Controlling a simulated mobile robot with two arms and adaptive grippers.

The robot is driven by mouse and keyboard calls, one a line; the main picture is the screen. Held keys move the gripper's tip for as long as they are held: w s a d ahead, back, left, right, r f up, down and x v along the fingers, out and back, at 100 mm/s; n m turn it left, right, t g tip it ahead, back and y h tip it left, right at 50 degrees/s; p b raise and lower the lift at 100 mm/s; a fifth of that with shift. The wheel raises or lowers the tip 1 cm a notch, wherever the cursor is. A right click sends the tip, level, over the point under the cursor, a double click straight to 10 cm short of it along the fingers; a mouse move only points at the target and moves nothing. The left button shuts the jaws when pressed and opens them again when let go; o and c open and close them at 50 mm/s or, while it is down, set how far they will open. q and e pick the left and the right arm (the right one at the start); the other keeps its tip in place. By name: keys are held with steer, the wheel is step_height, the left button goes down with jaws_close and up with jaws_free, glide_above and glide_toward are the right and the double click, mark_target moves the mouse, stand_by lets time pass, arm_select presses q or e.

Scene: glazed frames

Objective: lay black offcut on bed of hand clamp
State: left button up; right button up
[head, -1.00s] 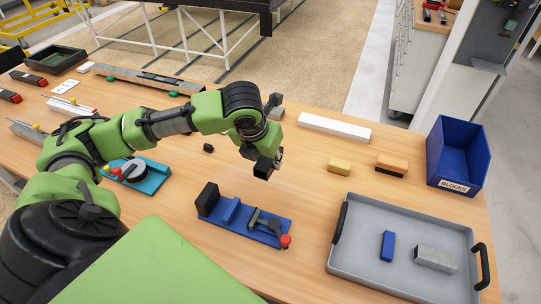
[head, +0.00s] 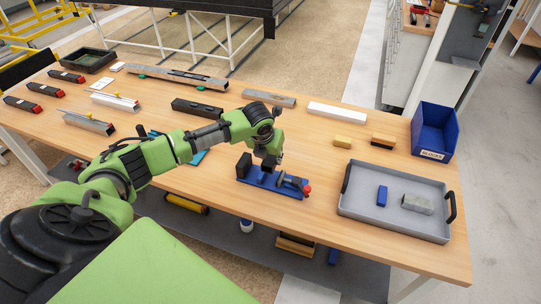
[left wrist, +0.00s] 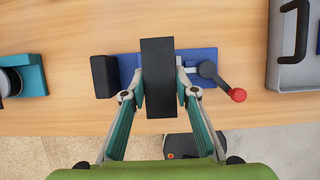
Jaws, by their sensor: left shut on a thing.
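The hand clamp (head: 287,190) has a blue base, a black block at its left end and a lever with a red knob at its right. It also shows in the left wrist view (left wrist: 209,56). My left gripper (head: 268,160) is over the middle of the clamp. In the left wrist view its fingers (left wrist: 158,88) are shut on the sides of the black offcut (left wrist: 158,60), a long dark block. The offcut hides the middle of the clamp's bed, and I cannot tell whether it touches it. My right gripper is not in view.
A grey tray (head: 395,225) with a blue block and a metal block stands to the right. A blue bin (head: 435,130) is behind it. A teal fixture (left wrist: 30,75) lies left of the clamp. Wood around the clamp is partly clear.

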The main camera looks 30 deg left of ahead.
arm_select(q)
steer(key=shift+w+a+f, duration=0.1)
steer(key=shift+w+f, duration=0.25)
steer(key=shift+s+r, duration=0.15)
steer(key=shift+r, duration=0.05)
steer(key=shift+s+f, duration=0.1)
steer(key=shift+f, duration=0.95)
steer(key=shift+f+b, duration=0.35)
steer(key=shift+f, duration=0.5)
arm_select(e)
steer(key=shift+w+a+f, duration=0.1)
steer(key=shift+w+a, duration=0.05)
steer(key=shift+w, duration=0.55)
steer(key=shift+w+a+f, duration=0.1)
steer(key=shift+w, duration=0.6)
arm_select(q)
steer(key=shift+f+b, duration=0.5)
steer(key=shift+f, duration=0.5)
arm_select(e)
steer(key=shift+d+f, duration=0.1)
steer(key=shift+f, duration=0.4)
arm_select(q)
steer(key=shift+f, duration=0.1)
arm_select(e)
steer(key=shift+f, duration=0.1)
